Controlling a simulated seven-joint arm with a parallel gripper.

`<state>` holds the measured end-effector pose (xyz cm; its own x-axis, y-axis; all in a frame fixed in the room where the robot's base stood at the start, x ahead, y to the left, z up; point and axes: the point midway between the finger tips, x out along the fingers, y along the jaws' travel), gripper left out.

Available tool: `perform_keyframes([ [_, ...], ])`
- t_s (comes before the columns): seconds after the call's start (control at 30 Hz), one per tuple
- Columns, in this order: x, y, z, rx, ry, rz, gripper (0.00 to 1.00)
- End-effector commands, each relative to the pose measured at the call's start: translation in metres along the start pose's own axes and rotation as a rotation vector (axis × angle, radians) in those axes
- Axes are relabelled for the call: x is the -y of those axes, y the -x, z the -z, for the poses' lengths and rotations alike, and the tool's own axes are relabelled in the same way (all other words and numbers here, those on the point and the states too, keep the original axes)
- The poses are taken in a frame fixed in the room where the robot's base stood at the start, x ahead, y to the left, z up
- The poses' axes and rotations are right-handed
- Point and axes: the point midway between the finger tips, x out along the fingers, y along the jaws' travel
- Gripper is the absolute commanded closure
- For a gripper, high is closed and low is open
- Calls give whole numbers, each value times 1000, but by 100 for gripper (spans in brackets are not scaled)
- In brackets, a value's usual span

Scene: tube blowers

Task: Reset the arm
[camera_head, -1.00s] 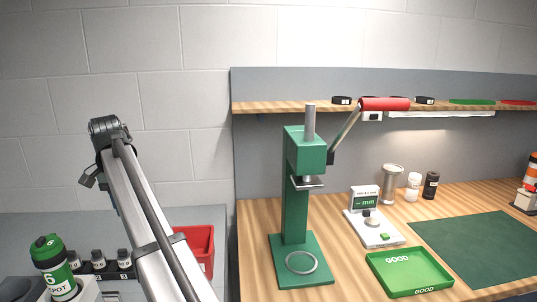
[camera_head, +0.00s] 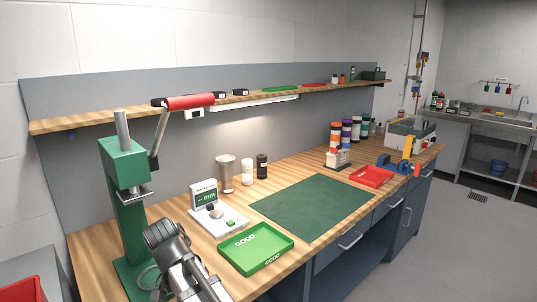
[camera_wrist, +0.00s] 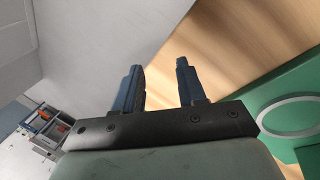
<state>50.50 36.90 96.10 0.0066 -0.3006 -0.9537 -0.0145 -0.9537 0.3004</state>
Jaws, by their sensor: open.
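My gripper (camera_wrist: 162,82) shows in the wrist view with its two dark fingers apart and nothing between them. The fingers point up the picture, across the edge where the wooden bench top (camera_wrist: 232,45) meets a pale grey surface. The green press base with its pale ring (camera_wrist: 288,115) lies to the right of the fingers, apart from them. In the head view, part of my arm (camera_head: 178,262) stands at the lower left, in front of the press base. My gripper cannot be made out there.
The green lever press (camera_head: 125,215) with a red handle (camera_head: 190,102) stands beside my arm. A gauge (camera_head: 215,215), a green GOOD tray (camera_head: 256,248) and a green mat (camera_head: 312,205) lie to the right. A red tray (camera_head: 372,177) is farther along. A shelf (camera_head: 150,115) runs above.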

Motion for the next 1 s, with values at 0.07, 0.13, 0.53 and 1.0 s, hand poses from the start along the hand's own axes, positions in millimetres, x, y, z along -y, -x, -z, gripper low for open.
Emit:
perform_keyframes([
  [0.07,-38,-34,-4,21,-37,-21,60],
  [0.13,-62,-60,-3,41,-55,-38,60],
  [0.53,-109,-180,3,148,10,-79,60],
  [1.0,-138,-310,-14,279,148,-69,60],
])
